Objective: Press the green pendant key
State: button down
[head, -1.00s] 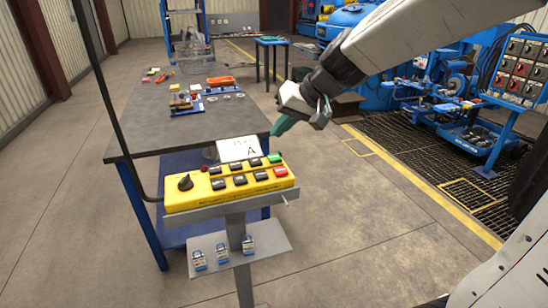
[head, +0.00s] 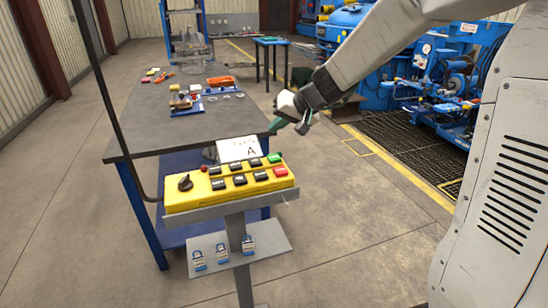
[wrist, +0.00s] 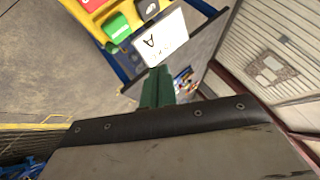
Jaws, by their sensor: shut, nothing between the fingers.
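The yellow pendant box (head: 200,198) lies on a grey stand and carries two rows of keys. The green key (head: 274,158) is at the right end of its far row, with a red key (head: 280,171) in front of it. In the wrist view the green key (wrist: 117,28) shows at the top, beside a white card marked A (wrist: 162,38). My gripper (head: 274,127) is shut and empty. In the head view it appears just above the green key, apart from it. In the wrist view its green fingers (wrist: 158,88) point toward the card.
A dark-topped workbench (head: 190,130) with small parts stands behind the pendant. The floor to the right of the stand is clear.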

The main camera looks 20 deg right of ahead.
aim_at(277, 158)
jog(key=shift+f, duration=3.3)
jog(key=shift+f, duration=0.4)
jog(key=shift+f, duration=0.45)
jog(key=shift+r, duration=0.9)
jog(key=shift+r, duration=2.5)
